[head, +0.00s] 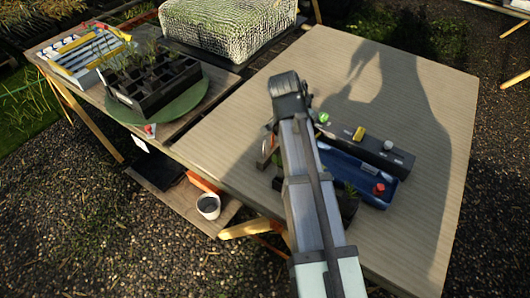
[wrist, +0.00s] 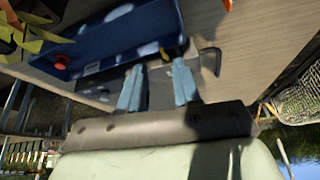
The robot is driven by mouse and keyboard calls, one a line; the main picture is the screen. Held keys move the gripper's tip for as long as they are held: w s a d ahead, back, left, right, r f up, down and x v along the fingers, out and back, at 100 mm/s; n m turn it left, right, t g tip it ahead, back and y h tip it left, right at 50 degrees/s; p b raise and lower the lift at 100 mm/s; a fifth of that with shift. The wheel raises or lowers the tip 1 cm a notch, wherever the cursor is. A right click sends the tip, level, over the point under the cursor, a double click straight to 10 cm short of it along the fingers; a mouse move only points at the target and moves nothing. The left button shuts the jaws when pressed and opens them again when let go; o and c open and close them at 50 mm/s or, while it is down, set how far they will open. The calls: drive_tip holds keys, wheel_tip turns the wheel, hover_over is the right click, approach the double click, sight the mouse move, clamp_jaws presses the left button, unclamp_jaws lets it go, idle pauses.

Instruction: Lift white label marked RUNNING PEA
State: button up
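I cannot read the words RUNNING PEA in either view. A small pale label-like patch (wrist: 92,68) shows on the near side of the blue tray (wrist: 110,38) in the wrist view; whether it is the task's label I cannot tell. The blue tray also shows in the head view (head: 345,168), right of my arm. In the wrist view my gripper (wrist: 158,72) is open, its two light-blue fingers apart with nothing clearly between them. The fingertips are close to the tray's lower right corner. In the head view my arm hides most of the gripper.
A dark long box (head: 375,150) with a yellow block (head: 359,133) on it lies behind the blue tray. A red cap (head: 379,189) is in the tray. A black seedling tray (head: 150,85) stands on the left bench. The table's right side (head: 440,120) is clear.

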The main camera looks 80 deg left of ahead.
drive_tip(key=n, duration=0.2)
approach(265, 145)
wheel_tip(265, 145, up, 3)
drive_tip(key=shift+g, duration=0.4)
drive_tip(key=shift+d+x, duration=0.2)
drive_tip(key=shift+x, duration=6.55)
clamp_jaws()
